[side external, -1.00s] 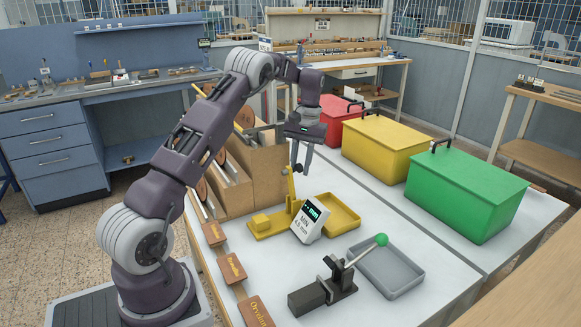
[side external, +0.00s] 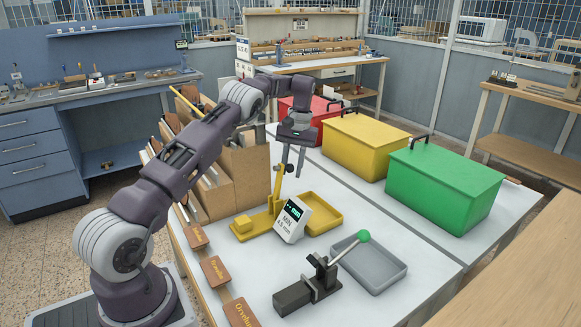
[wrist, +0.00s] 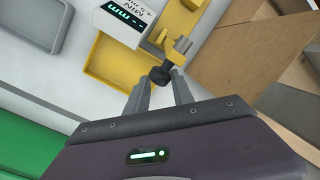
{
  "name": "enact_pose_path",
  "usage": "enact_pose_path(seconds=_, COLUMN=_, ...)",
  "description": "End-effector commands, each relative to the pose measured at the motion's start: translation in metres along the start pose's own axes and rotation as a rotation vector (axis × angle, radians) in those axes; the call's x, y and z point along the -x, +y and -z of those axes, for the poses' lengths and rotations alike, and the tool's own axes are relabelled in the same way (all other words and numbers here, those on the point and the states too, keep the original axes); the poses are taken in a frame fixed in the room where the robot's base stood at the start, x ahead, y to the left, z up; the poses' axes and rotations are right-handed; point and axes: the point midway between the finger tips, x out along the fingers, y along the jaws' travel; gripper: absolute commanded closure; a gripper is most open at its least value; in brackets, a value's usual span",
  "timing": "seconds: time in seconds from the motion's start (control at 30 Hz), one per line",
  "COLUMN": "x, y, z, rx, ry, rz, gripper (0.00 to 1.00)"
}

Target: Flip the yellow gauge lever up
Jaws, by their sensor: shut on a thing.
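The yellow gauge (side external: 258,222) stands on the white table, with a yellow lever (side external: 277,185) standing nearly upright at its back. In the wrist view the lever's end shows a black knob (wrist: 160,76) between my fingertips. My gripper (side external: 291,172) points down at the lever's top and is shut on the knob; it also shows in the wrist view (wrist: 160,90). The gauge's white display (side external: 292,220) has lit green digits. My fingers partly hide the lever's top in the side view.
A yellow tray (side external: 337,218) lies beside the gauge. A grey tray (side external: 390,274) and a dark clamp with a green-knobbed handle (side external: 350,250) are nearer. Yellow (side external: 366,147) and green (side external: 443,190) boxes stand right; a wooden rack (side external: 243,175) stands close on the left.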

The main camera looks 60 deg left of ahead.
Motion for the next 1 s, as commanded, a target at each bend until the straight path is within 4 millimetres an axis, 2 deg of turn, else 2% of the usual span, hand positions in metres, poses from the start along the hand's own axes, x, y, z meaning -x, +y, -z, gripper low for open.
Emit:
enact_pose_path(seconds=0.03, x=0.0004, y=0.0185, z=-0.0004, rx=-0.02, ry=0.01, rz=-0.036, gripper=1.0)
enact_pose_path(seconds=0.27, x=0.0008, y=0.0185, z=-0.0003, rx=-0.02, ry=0.011, rz=-0.036, gripper=1.0)
enact_pose_path(seconds=0.3, x=0.0009, y=0.0186, z=-0.0002, rx=-0.02, ry=0.011, rz=-0.037, gripper=0.67)
enact_pose_path(seconds=0.37, x=0.001, y=0.0185, z=-0.0001, rx=-0.02, ry=0.012, rz=-0.037, gripper=0.56)
enact_pose_path(seconds=0.4, x=0.0011, y=0.018, z=-0.0001, rx=-0.019, ry=0.011, rz=-0.037, gripper=0.53)
enact_pose_path(seconds=1.0, x=0.0064, y=0.0098, z=-0.005, rx=-0.013, ry=0.008, rz=-0.032, gripper=0.53)
